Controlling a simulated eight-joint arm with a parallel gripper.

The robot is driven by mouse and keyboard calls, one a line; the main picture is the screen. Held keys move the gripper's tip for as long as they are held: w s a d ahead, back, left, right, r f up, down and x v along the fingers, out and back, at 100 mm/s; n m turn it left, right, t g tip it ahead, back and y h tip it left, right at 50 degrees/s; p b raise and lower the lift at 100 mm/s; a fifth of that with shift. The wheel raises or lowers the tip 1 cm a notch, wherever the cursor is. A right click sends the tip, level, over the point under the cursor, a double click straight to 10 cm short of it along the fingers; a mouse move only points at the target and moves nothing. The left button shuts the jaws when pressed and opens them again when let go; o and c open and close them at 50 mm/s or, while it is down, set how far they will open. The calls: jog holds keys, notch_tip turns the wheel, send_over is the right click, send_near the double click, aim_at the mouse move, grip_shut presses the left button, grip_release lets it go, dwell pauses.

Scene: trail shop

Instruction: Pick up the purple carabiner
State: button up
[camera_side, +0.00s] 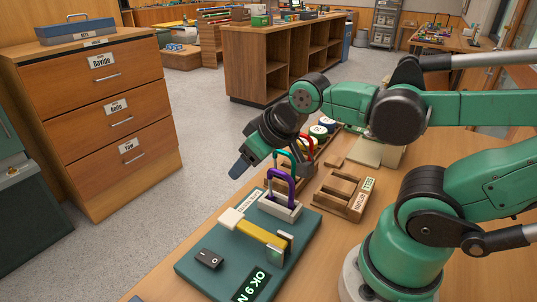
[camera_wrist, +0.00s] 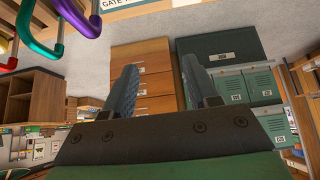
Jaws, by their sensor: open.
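The purple carabiner (camera_side: 279,186) stands upright in a pale holder (camera_side: 281,211) on a dark green board (camera_side: 196,264). It also shows upside down at the top left of the wrist view (camera_wrist: 77,17), cut off by the frame edge. My gripper (camera_side: 239,170) is up and left of it in the side view, apart from it, pointing down and left. In the wrist view the two fingers (camera_wrist: 158,80) are spread with nothing between them. A teal carabiner (camera_wrist: 38,40) and a red one (camera_wrist: 8,62) show beside the purple one.
A yellow bar (camera_side: 259,235) on a gauge and a small black block (camera_side: 209,258) share the green board. A labelled wooden rack (camera_side: 343,195) stands to the right. A drawer cabinet (camera_side: 97,115) stands across the floor at left.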

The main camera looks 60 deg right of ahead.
notch_tip(320, 180, up, 5)
jog(key=g, duration=0.3)
send_over(282, 172)
jog(key=s, duration=0.1)
jog(key=shift+s+d, duration=0.2)
notch_tip(282, 172, down, 6)
jog(key=shift+w+a+r, duration=0.1)
jog(key=shift+w+a, duration=0.05)
jog(key=shift+f, duration=0.4)
jog(key=shift+x, duration=2.7)
jog(key=shift+w, duration=0.1)
grip_shut()
